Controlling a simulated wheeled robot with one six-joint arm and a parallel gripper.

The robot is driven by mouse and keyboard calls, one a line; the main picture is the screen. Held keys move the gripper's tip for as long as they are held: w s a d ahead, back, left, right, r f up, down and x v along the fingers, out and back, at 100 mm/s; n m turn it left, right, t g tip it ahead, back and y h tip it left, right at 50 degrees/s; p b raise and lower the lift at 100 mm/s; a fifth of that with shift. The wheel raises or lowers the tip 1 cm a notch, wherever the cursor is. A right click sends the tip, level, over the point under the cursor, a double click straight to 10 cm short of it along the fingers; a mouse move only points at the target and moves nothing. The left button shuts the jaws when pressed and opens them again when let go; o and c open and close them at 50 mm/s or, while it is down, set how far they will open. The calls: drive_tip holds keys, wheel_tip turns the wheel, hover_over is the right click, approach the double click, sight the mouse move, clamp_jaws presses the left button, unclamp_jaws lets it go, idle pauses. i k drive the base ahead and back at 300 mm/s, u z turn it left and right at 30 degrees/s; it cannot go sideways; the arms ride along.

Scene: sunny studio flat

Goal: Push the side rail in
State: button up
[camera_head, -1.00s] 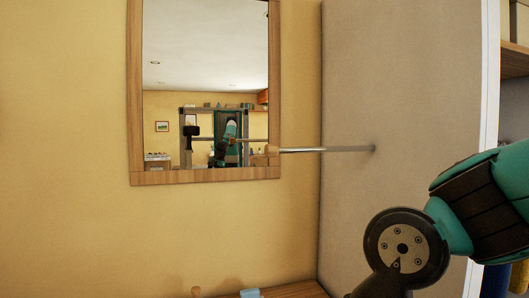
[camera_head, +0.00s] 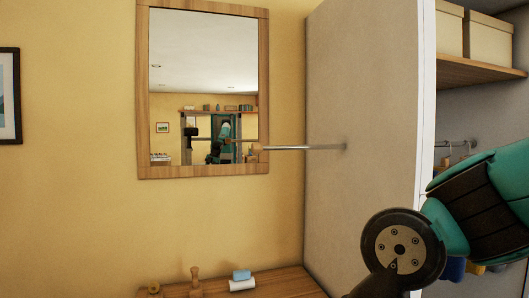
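The side rail (camera_head: 305,147) is a thin metal rod standing out to the left from the grey side panel (camera_head: 355,90) of a tall cabinet. A wooden knob (camera_head: 257,148) is on its free left end, in front of the mirror's lower right corner. The rail is well out from the panel. My teal and black arm links fill the lower right. My gripper is out of the frame, and nothing of mine visibly touches the rail.
A wood-framed mirror (camera_head: 259,60) hangs on the yellow wall and reflects the room and me. Below is a wooden top (camera_head: 275,281) with a blue-and-white item (camera_head: 241,281) and small wooden pieces (camera_head: 195,283). Open shelves (camera_head: 480,69) with boxes are at right.

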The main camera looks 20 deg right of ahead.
sight(256, 148)
drive_tip(key=u, duration=1.3)
drive_tip(key=i, duration=1)
drive_tip(key=z, duration=0.1)
